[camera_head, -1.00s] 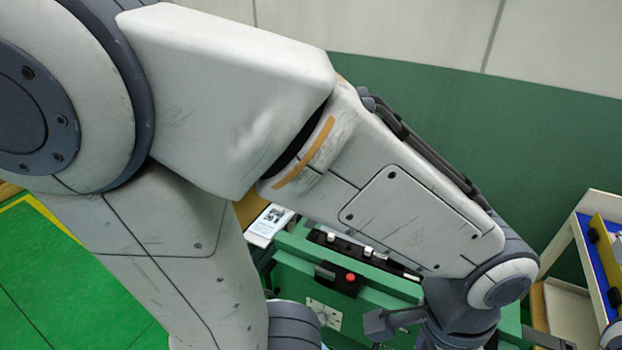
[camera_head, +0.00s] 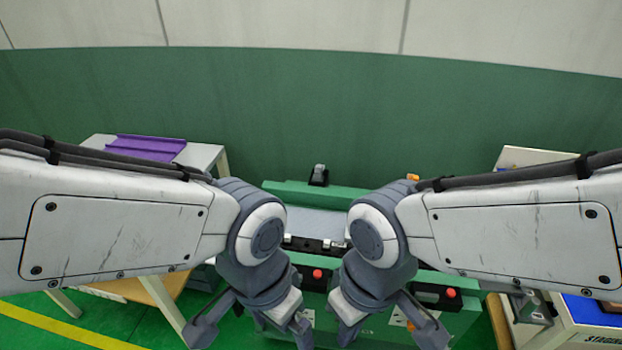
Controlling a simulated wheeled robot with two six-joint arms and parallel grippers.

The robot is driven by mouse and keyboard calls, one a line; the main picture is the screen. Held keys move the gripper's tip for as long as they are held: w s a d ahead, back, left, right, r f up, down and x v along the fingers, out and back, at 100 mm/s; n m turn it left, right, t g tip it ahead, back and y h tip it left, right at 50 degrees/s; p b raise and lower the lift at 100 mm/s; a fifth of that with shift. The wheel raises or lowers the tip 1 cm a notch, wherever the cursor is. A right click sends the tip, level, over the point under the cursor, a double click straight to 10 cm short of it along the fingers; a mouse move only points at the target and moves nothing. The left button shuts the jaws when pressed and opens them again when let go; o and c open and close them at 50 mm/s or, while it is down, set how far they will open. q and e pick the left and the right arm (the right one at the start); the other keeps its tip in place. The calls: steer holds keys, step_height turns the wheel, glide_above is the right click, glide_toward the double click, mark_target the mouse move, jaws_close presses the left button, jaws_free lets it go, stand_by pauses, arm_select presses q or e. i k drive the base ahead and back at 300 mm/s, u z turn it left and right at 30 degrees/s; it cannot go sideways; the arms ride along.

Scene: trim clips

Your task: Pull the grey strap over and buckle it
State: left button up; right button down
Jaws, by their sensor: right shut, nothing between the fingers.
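A light grey flat band or panel (camera_head: 317,222) lies across the green bench (camera_head: 277,188) between my arms; I cannot tell if it is the strap. A dark clip with a grey top (camera_head: 319,176) stands at the bench's back edge and may be the buckle. A black rail with small white pieces (camera_head: 310,244) runs in front of the grey surface. My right gripper (camera_head: 392,334) points down in front of the bench, shut and empty. My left gripper (camera_head: 250,332) hangs down beside it; its tips are cut off by the frame, so its state is unclear.
A table with a purple tray (camera_head: 146,148) stands at the left. A cart with a blue surface (camera_head: 592,310) stands at the right. Red buttons (camera_head: 318,273) sit on the bench front. My arms hide much of the bench. A green wall (camera_head: 300,110) closes the back.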

mark_target(317, 177)
steer(key=k, duration=0.65)
steer(key=u, duration=0.65)
steer(key=i, duration=1.45)
steer(key=z, duration=0.45)
